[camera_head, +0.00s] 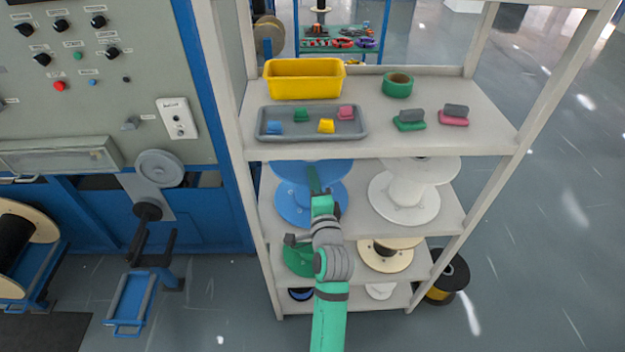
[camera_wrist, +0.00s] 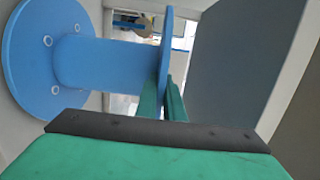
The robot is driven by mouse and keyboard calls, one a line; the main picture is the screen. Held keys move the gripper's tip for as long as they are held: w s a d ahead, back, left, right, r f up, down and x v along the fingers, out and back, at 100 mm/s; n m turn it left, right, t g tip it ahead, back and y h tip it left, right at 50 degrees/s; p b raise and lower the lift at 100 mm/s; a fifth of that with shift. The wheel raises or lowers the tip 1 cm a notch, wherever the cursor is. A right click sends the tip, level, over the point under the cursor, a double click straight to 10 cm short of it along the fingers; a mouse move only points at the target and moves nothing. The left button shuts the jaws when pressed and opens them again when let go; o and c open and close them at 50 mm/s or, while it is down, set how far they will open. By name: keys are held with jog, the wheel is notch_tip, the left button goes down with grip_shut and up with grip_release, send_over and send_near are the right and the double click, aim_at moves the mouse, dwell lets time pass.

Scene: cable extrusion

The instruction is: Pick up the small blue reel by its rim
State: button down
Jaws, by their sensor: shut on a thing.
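The blue reel (camera_head: 296,207) stands on the shelf below the top one, at its left side. It has two round flanges joined by a core, and its upper part is partly hidden by the top shelf. In the wrist view, the blue reel (camera_wrist: 100,62) shows one flange face at left and the other flange edge-on. My gripper (camera_head: 313,180) reaches in at the reel's upper flange. In the wrist view, my gripper (camera_wrist: 165,100) has its green fingers shut on the edge-on flange's rim, one on each side.
A white reel (camera_head: 403,198) stands to the right on the same shelf. The top shelf (camera_head: 430,140) is just above my gripper and holds a yellow bin (camera_head: 304,80), a grey tray (camera_head: 262,122) and green tape (camera_head: 397,85). A green reel (camera_head: 296,259) is below.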

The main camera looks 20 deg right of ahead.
jog(key=shift+s+r, duration=0.1)
jog(key=shift+r, duration=1.3)
jog(key=s+a, duration=0.2)
jog(key=s, duration=1.5)
jog(key=shift+s+a, duration=0.3)
jog(key=shift+d, duration=0.1)
